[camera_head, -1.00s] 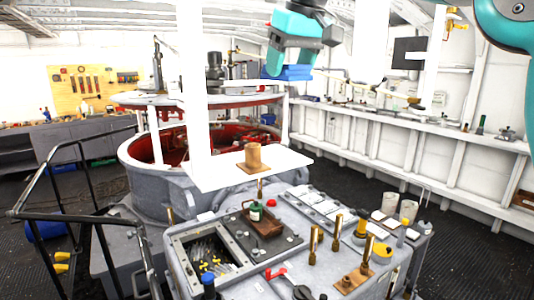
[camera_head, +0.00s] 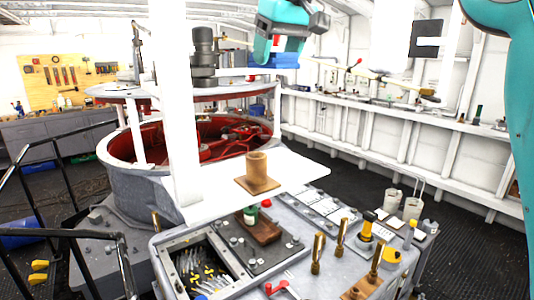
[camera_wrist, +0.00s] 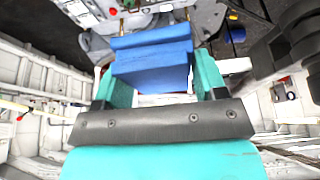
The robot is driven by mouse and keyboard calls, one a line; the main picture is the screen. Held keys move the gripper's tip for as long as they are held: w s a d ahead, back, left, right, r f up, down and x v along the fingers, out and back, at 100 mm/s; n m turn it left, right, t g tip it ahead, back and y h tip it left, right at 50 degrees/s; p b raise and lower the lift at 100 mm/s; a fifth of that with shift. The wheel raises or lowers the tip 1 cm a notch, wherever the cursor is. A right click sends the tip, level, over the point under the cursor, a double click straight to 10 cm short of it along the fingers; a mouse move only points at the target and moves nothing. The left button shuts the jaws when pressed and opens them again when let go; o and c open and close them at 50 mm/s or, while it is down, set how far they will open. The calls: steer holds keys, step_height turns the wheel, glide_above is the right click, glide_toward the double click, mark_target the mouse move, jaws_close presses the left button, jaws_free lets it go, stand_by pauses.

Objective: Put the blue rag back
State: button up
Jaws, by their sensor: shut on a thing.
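My gripper (camera_head: 279,47) is at the top middle of the head view, with teal fingers pointing down, high above the deck. In the wrist view my gripper (camera_wrist: 155,75) is shut on the blue rag (camera_wrist: 150,62), a folded block held between the two teal fingers. A blue patch shows just below the fingers in the head view; I cannot tell whether it is the rag or something behind.
A brown cup on a square base (camera_head: 257,172) stands on a white shelf (camera_head: 300,172) by a white post (camera_head: 176,110). Below is a grey machine top with brass handles (camera_head: 317,252) and an open tray (camera_head: 203,268). A black railing (camera_head: 75,236) is at left.

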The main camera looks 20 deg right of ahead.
steer(key=b, duration=0.4)
glide_above(270, 159)
steer(key=s, duration=0.2)
steer(key=f, duration=1.4)
steer(key=shift+w+d+f, duration=0.15)
steer(key=shift+w+d, duration=0.05)
steer(key=shift+w, duration=0.05)
steer(key=shift+f+p, duration=0.6)
steer(key=shift+f, duration=1.85)
steer(key=shift+f, duration=0.15)
steer(key=o, duration=1)
steer(key=b+v, duration=0.2)
steer(key=v, duration=1)
